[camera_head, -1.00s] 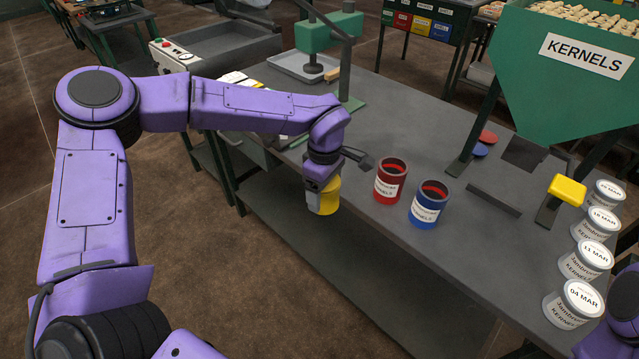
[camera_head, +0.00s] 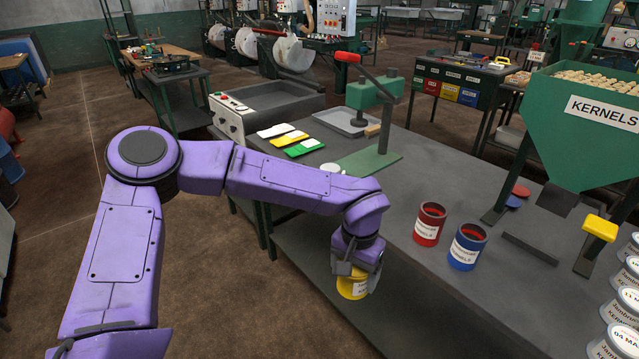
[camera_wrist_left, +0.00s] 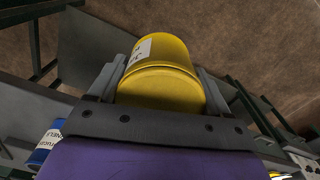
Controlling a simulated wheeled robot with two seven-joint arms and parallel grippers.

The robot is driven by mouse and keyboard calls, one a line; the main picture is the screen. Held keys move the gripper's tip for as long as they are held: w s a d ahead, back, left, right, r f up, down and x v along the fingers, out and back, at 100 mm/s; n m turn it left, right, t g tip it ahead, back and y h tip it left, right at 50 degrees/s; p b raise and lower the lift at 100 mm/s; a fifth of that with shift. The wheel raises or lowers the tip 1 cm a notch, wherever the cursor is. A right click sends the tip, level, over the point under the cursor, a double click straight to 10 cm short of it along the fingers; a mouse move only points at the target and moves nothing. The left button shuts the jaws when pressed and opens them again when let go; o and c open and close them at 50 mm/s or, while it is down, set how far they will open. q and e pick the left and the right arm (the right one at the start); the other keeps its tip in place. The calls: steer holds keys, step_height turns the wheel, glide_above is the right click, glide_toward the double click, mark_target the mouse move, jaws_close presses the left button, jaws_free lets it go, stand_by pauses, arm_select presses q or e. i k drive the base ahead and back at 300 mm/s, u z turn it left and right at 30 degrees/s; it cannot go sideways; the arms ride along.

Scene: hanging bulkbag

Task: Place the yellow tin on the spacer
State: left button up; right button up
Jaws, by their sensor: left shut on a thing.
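The yellow tin (camera_head: 352,285) with a white label is in my left gripper (camera_head: 356,270), in front of the table's near edge, left of the red tin. In the left wrist view the yellow tin (camera_wrist_left: 163,75) sits between the two fingers of the shut left gripper (camera_wrist_left: 160,85), with bare floor beyond it. I cannot tell for sure which thing is the spacer. A small round white piece (camera_head: 333,169) lies near the green press base, partly hidden behind my left arm. My right gripper is not in view.
A red tin (camera_head: 430,224) and a blue tin (camera_head: 467,247) stand on the grey table (camera_head: 420,170). The green press (camera_head: 377,115) stands at the back left. The green hopper (camera_head: 590,130) and several white tubs (camera_head: 621,309) are right. The table middle is mostly clear.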

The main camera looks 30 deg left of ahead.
mark_target(330, 169)
steer(key=k, duration=0.6)
steer(key=u, duration=1.9)
steer(key=i, duration=1.5)
steer(key=z, duration=2.3)
